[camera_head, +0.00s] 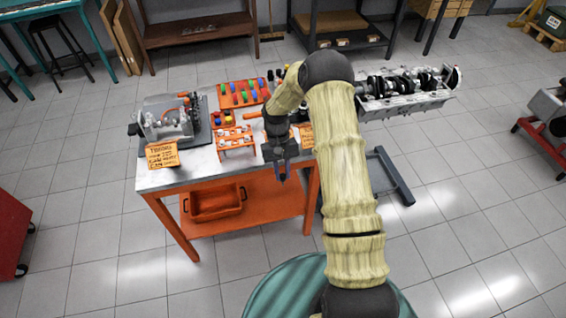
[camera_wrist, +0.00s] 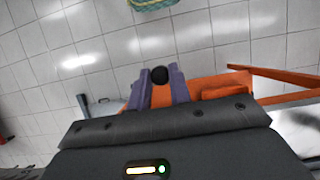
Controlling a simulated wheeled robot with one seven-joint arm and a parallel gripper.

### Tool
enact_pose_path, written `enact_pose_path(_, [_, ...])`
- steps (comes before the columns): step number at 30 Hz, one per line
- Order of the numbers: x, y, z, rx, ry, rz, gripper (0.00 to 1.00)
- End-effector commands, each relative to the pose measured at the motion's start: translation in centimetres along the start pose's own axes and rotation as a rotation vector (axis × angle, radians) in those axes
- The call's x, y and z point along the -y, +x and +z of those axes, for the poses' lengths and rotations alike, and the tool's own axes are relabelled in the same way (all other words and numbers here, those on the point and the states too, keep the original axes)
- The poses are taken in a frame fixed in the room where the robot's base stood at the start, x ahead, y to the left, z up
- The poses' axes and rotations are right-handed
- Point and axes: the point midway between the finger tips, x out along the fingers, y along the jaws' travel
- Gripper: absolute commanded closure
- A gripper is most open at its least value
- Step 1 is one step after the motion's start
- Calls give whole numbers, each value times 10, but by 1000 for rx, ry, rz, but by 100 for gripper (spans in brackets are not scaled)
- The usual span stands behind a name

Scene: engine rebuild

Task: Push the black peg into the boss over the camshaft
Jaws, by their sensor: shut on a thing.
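My gripper (camera_head: 282,175) hangs at the front right of the workbench, pointing down. In the wrist view its two purple-grey fingers (camera_wrist: 160,88) are shut on the black peg (camera_wrist: 159,74), whose dark rounded end shows between the tips. In the head view the peg is too small to make out. A grey fixture with a metal assembly (camera_head: 172,122) stands at the left of the bench. An engine block with a shaft (camera_head: 405,88) is at the upper right, partly behind my arm. I cannot tell which part is the camshaft or its boss.
The workbench (camera_head: 190,177) carries an orange rack of coloured pegs (camera_head: 243,93), a small red tray (camera_head: 222,118), an orange stand (camera_head: 235,141) and a written sign (camera_head: 162,155). An orange bin (camera_head: 215,205) sits on the lower shelf. Floor in front is clear.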

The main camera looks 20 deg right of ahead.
Motion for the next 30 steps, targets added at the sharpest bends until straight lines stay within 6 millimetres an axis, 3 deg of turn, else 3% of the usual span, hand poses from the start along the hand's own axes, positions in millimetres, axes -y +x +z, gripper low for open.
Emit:
enact_pose_path(18, [-2,81,-43,-7,5,0,100])
enact_pose_path(30, [-2,82,-43,-7,5,0,100])
